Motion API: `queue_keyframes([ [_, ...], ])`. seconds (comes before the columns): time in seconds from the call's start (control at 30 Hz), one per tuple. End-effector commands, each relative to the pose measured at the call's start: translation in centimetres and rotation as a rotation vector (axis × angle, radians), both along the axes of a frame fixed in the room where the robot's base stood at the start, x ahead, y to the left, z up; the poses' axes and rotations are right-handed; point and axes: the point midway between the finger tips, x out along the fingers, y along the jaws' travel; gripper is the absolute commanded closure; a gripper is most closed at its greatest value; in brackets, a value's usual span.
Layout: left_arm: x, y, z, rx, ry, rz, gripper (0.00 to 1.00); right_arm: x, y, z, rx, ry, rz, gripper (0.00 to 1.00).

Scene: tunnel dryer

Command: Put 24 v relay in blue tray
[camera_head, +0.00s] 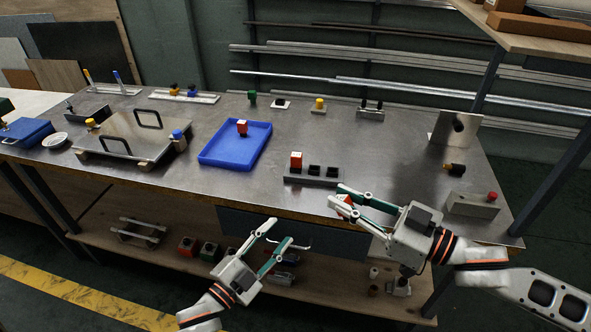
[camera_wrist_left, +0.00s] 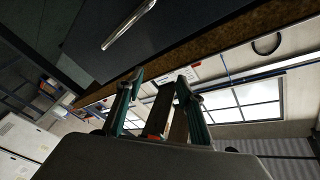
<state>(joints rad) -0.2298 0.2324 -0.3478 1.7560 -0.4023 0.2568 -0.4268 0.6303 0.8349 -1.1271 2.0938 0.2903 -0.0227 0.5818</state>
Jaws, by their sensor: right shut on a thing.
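The blue tray (camera_head: 218,155) lies on the metal bench left of centre, with one red-and-white relay (camera_head: 242,127) standing in it. Another red-and-white relay (camera_head: 296,160) stands at the left end of a grey holder (camera_head: 313,181) that also has dark sockets. My right gripper (camera_head: 339,197) is shut on a red-and-white block (camera_head: 345,200), apparently a relay, near the bench's front edge, right of the holder; its fingers partly hide it. My left gripper (camera_head: 281,233) is open and empty in front of the bench. Its spread fingers show in the left wrist view (camera_wrist_left: 160,82). No voltage marking is readable.
A metal plate with two handles (camera_head: 132,135) lies left of the tray. Small fixtures with green, yellow (camera_head: 319,103) and black tops line the back. A grey box with a red button (camera_head: 472,204) stands at right. Bench surface between tray and holder is clear.

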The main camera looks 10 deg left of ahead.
Motion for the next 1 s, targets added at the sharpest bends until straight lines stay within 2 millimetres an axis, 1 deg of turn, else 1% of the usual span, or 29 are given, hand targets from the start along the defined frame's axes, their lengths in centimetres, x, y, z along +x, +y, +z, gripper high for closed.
queue_keyframes([
  [0.03,1.2,-1.0,2.1,0.048,-0.101,-0.043,0.62,0.0,0.0,0.0,0.000,0.000,0.000,1.00],
  [0.1,2.2,-2.5,4.7,0.119,-0.241,-0.103,0.62,0.0,0.0,0.0,0.000,0.000,0.000,1.00],
  [0.2,2.9,-4.5,8.2,0.217,-0.442,-0.189,0.62,0.0,0.0,0.0,0.000,0.000,0.000,1.00],
  [0.3,3.1,-6.3,11.0,0.313,-0.638,-0.274,0.62,0.0,0.0,0.0,0.000,0.000,0.000,1.00],
  [0.4,3.0,-7.8,13.2,0.406,-0.827,-0.361,0.62,0.0,0.0,0.0,0.001,0.000,0.000,1.00],
  [0.5,2.6,-8.8,14.9,0.493,-1.010,-0.449,0.62,0.0,0.0,0.0,0.000,0.000,0.000,1.00],
  [0.63,2.0,-9.3,16.4,0.600,-1.232,-0.568,0.62,0.0,0.0,0.0,0.000,0.000,0.000,1.00],
  [0.8,1.6,-9.0,17.5,0.733,-1.507,-0.719,0.62,0.0,0.0,0.0,0.001,0.000,0.000,1.00],
  [1.0,1.7,-8.3,18.2,0.890,-1.857,-0.851,0.62,0.0,0.0,0.0,0.000,0.000,0.000,1.00],
])
